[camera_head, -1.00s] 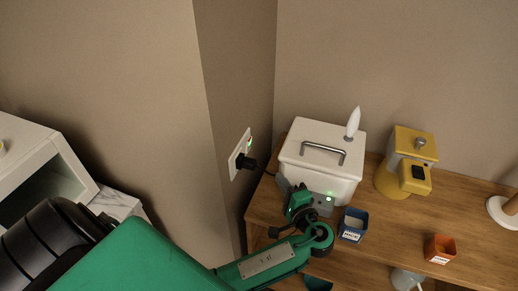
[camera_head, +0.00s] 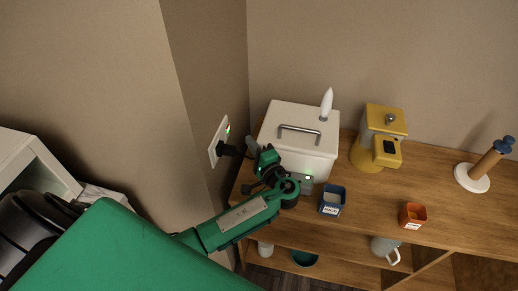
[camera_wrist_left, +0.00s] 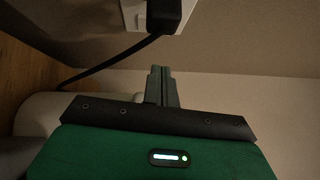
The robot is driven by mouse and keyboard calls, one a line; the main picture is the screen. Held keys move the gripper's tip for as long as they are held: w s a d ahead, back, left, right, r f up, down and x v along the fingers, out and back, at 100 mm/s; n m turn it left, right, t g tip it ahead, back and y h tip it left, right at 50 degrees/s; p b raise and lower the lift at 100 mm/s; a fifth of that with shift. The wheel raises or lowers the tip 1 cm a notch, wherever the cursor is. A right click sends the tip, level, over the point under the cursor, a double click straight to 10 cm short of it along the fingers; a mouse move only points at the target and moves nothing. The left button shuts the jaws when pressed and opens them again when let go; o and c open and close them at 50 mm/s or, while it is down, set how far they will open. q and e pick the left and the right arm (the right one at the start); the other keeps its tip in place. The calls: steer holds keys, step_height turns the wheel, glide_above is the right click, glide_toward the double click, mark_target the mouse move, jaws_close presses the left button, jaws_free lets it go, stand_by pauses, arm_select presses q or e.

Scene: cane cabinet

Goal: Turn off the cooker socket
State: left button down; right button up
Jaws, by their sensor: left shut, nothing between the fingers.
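The white wall socket (camera_head: 214,151) is on the side wall left of the cooker, with a black plug (camera_head: 229,150) in it and a small lit spot near its upper edge. The switch position is too small to tell. The socket's underside (camera_wrist_left: 132,14) and the plug (camera_wrist_left: 163,12) show at the top of the left wrist view. The white cooker (camera_head: 298,150) with a metal handle stands on the wooden cabinet. My left gripper (camera_head: 251,145) is between socket and cooker, just right of the plug. Its fingers (camera_wrist_left: 162,86) are shut and empty, apart from the socket. My right gripper is out of view.
A black cord (camera_wrist_left: 100,68) runs from the plug. A yellow appliance (camera_head: 376,150), blue container (camera_head: 332,201), orange container (camera_head: 412,215) and paper-towel stand (camera_head: 472,178) are on the wooden top (camera_head: 445,205). A white unit (camera_head: 38,165) stands at left.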

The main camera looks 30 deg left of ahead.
mark_target(228, 132)
arm_select(q)
steer(key=a+p, duration=0.1)
steer(key=a, duration=0.1)
steer(key=a+p, duration=0.1)
steer(key=a, duration=0.1)
steer(key=a+p, duration=0.1)
steer(key=a, duration=0.1)
steer(key=shift+w+r, duration=0.2)
steer(key=shift+r, duration=0.15)
